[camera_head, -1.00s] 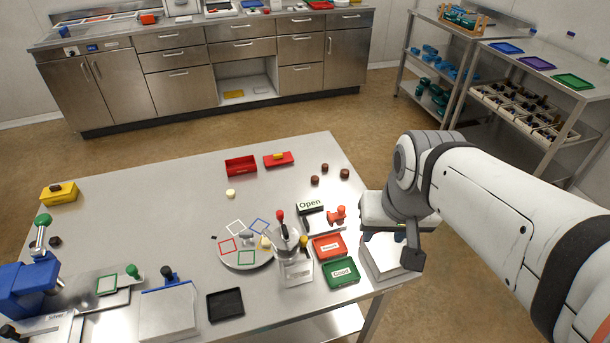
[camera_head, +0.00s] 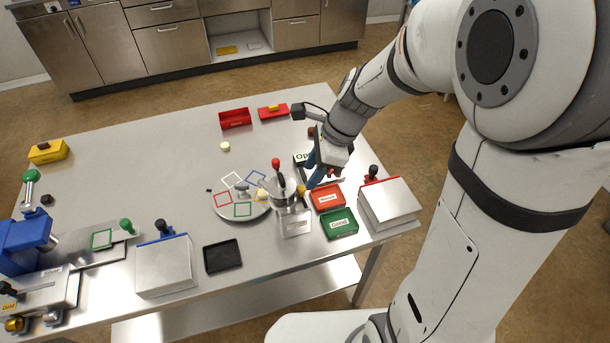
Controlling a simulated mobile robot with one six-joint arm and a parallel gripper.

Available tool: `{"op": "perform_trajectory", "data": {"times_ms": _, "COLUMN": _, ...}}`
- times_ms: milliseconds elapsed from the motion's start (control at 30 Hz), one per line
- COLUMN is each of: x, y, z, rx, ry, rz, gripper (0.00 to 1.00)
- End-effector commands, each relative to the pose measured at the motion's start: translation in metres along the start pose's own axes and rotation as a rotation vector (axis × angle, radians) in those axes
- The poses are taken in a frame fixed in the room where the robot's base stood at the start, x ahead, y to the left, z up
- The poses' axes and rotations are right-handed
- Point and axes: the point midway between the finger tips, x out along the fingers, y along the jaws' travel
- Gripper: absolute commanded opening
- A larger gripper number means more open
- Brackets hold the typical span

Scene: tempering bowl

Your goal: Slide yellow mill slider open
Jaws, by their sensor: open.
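A metal device (camera_head: 284,196) with a clear or shiny cylinder and a red-topped handle (camera_head: 276,164) stands near the table's front right. A small yellow knob (camera_head: 303,191) sits on its right side and looks like the mill slider. How far the slider is open cannot be told. My gripper (camera_head: 312,178) points down just above and right of the yellow knob, its blue fingers close to it. The fingers are open; whether they touch the knob is unclear. The arm hides part of the table behind.
A round plate (camera_head: 240,209) with coloured squares lies left of the device. A red tray (camera_head: 327,197), a green tray (camera_head: 339,223) and a metal box (camera_head: 389,205) stand to its right. A black tray (camera_head: 222,256) lies in front. The table's middle left is clear.

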Motion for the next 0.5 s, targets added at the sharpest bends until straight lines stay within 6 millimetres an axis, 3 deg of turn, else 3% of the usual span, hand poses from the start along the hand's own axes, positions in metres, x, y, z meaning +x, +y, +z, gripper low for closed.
{"op": "perform_trajectory", "data": {"times_ms": 200, "x": 0.034, "y": 0.001, "z": 0.000, "rx": -0.001, "ry": 0.000, "rz": 0.003, "gripper": 0.41}}
{"op": "perform_trajectory", "data": {"times_ms": 500, "x": 0.045, "y": 0.000, "z": 0.000, "rx": -0.003, "ry": 0.001, "rz": 0.000, "gripper": 0.41}}
